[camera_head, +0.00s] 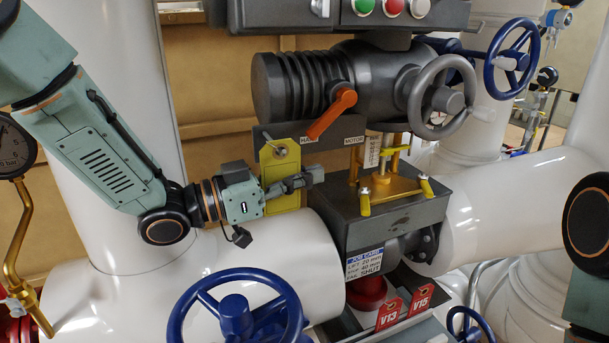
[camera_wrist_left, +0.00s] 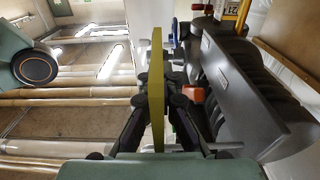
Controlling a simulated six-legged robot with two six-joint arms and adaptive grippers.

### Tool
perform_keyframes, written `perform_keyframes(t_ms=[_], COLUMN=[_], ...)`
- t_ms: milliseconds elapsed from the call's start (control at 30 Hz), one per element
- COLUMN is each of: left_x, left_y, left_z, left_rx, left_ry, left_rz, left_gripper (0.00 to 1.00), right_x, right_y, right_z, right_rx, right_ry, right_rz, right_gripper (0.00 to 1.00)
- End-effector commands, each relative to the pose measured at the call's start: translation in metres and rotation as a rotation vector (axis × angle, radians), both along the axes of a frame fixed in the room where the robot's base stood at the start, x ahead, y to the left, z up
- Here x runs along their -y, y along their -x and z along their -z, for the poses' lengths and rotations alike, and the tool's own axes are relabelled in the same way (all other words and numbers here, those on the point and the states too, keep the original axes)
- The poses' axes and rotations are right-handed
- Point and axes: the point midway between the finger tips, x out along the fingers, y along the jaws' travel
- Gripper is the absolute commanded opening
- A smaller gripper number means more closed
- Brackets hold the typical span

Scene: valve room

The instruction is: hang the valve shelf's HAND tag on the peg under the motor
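The yellow tag (camera_head: 271,196) hangs upright in front of the left end of the dark label plate (camera_head: 328,143), below the ribbed motor. My left gripper (camera_head: 293,184) is shut on the tag. In the left wrist view the tag (camera_wrist_left: 157,85) stands edge-on between the fingertips (camera_wrist_left: 156,95). The plate reads HAND on the left and MOTOR (camera_head: 354,140) on the right. I cannot make out a peg under MOTOR. My right gripper is out of view.
An orange lever (camera_head: 331,114) slants down close to the tag. The yellow-fitted valve box (camera_head: 400,210) stands to the right. Red V13 (camera_head: 389,314) and V15 (camera_head: 421,299) tags stand below. A blue handwheel (camera_head: 235,305) and white pipes fill the front.

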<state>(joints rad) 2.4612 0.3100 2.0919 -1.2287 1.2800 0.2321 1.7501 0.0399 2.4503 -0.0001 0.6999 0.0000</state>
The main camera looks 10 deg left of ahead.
Motion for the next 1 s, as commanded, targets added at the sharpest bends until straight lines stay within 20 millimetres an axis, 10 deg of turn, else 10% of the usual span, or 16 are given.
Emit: perform_keyframes(t_ms=[1000], left_x=[-0.0015], left_y=[-0.0019], left_z=[0.0001], left_rx=[-0.001], left_ry=[0.001], left_rz=[-0.001], left_gripper=[0.32], right_x=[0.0], right_y=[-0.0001], right_z=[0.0], right_rx=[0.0], right_ry=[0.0], right_rz=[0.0], right_gripper=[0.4])
